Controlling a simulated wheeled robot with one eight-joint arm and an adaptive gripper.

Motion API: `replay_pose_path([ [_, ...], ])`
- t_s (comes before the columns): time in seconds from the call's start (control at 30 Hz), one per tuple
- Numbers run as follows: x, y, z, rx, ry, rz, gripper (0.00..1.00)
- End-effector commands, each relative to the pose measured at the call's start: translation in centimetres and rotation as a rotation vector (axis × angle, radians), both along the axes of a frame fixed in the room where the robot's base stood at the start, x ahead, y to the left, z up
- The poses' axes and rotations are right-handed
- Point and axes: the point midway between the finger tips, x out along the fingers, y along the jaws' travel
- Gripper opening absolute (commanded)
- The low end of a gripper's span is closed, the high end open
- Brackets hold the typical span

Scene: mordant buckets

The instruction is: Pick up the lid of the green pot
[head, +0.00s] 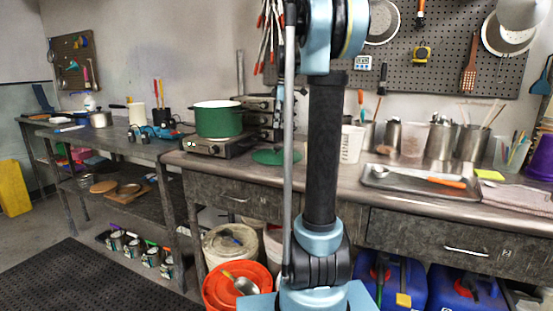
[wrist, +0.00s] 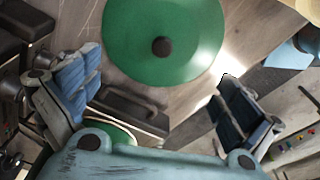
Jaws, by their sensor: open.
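The green lid (head: 272,157) lies flat on the counter, just right of the hot plate, partly hidden behind my arm. In the wrist view the round green lid (wrist: 130,40) with its dark round knob (wrist: 161,47) fills the top middle. The green pot (head: 218,121) stands uncovered on the hot plate (head: 212,145). My gripper (wrist: 158,78) is open and empty, its two blue-padded fingers spread wide on either side below the knob in the picture. The fingers do not touch the knob. A small green patch near the palm cannot be identified for sure.
A metal tray (head: 415,181) with a spoon and an orange-handled tool lies on the right of the counter. Dark equipment (head: 262,112) stands behind the lid.

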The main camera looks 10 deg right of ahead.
Motion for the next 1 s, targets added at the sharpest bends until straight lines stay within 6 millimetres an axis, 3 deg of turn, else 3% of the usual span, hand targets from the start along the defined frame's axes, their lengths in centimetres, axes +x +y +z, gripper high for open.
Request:
replay_pose_path([
  [0.23,0.1,0.5,-3.9,0.000,0.000,-0.001,0.99],
  [0.57,0.1,0.7,-6.1,0.000,0.000,-0.001,0.99],
  [0.8,0.1,1.0,-9.3,0.000,0.000,0.000,0.99],
  [1.0,0.0,1.2,-10.4,0.000,0.000,0.001,0.99],
])
